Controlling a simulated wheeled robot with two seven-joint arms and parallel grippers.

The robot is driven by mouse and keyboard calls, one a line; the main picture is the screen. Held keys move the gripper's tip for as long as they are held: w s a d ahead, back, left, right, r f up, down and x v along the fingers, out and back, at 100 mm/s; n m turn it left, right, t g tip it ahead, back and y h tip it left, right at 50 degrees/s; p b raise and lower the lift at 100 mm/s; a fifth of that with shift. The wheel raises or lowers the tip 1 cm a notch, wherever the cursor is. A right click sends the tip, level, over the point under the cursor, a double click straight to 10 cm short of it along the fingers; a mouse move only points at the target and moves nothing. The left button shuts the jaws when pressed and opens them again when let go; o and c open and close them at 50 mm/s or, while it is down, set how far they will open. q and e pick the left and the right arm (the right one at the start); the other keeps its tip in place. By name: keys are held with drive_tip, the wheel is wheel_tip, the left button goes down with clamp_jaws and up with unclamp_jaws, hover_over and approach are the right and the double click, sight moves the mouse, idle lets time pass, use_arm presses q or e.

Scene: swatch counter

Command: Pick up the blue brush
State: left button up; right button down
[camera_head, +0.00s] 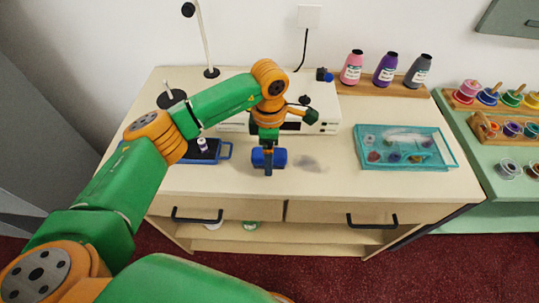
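A blue block-shaped thing, which looks like the blue brush (280,157), is at the front middle of the counter in the head view. My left gripper (268,164) comes down over it from above, with a dark finger across its front and blue showing on both sides. The gripper looks shut on it; the far finger is hidden. A soft shadow lies on the counter to the right, apart from the brush, so it appears held above the surface. My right gripper is not in view.
A white machine (322,127) stands behind the gripper. A blue tray (222,153) is left, partly behind my arm. A teal tray (447,150) with small items is right. Bottles stand on a wooden board (382,88) at the back. The counter (340,185) between the trays is mostly clear.

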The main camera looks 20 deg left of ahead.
use_arm(q)
drive_tip(key=shift+s, duration=0.1)
drive_tip(key=shift+f+b, duration=0.25)
drive_tip(key=shift+b, duration=0.1)
drive_tip(key=c, duration=1.5)
drive_tip(key=shift+o, duration=0.2)
drive_tip(key=shift+r+p, duration=0.3)
drive_tip(key=shift+p, duration=0.05)
drive_tip(key=shift+r, duration=0.15)
drive_tip(key=shift+w+r+b, duration=0.2)
drive_tip(key=shift+r+b, duration=0.6)
drive_tip(key=shift+b, duration=0.15)
drive_tip(key=s+d+r+b, duration=0.1)
drive_tip(key=s+d+r, duration=0.1)
drive_tip(key=s+r, duration=0.3)
drive_tip(key=s+d+r+b, duration=0.1)
drive_tip(key=s+d+r, duration=0.2)
drive_tip(key=s+r, duration=0.3)
drive_tip(key=shift+s+d+b, duration=0.35)
drive_tip(key=shift+s, duration=0.7)
